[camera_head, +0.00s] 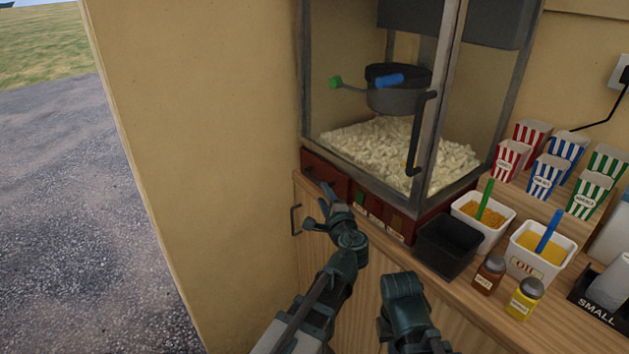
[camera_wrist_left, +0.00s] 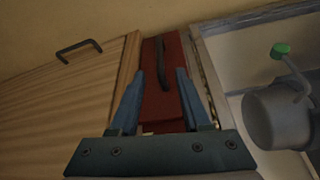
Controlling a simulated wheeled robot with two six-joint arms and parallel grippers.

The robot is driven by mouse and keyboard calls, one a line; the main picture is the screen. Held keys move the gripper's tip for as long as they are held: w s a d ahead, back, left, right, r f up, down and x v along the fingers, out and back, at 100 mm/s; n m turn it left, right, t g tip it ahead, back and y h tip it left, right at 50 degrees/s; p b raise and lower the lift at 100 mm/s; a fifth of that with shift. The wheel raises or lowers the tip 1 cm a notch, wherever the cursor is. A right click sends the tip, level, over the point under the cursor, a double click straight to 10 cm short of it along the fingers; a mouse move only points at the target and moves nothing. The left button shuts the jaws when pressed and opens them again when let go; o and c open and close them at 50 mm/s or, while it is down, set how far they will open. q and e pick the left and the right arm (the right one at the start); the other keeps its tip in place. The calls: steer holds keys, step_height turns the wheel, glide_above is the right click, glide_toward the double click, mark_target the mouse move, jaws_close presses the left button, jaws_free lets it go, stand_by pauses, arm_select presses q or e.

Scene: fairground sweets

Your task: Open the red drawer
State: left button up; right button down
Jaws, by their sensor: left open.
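The red drawer (camera_head: 322,176) is at the left end of the red base under the popcorn machine, and its front looks shut. It also shows in the left wrist view (camera_wrist_left: 172,103), with its dark bar handle (camera_wrist_left: 161,63) running down its front. My left gripper (camera_head: 317,206) is open and empty, in front of the drawer. In the left wrist view its two blue-grey fingers (camera_wrist_left: 156,78) stand on either side of the handle. I cannot tell whether they touch the drawer. The fingers of my right gripper do not show.
The popcorn machine (camera_head: 432,130) stands on the wooden counter (camera_head: 480,312). A black tub (camera_head: 447,250), white tubs and small bottles stand to its right. A cupboard handle (camera_head: 296,220) sits below the drawer. A beige wall (camera_head: 220,150) lies to the left.

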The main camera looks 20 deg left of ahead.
mark_target(314, 178)
arm_select(q)
steer(key=x, duration=1.1)
steer(key=shift+b, duration=0.35)
steer(key=shift+s, duration=0.1)
jaws_close()
stand_by(0.7)
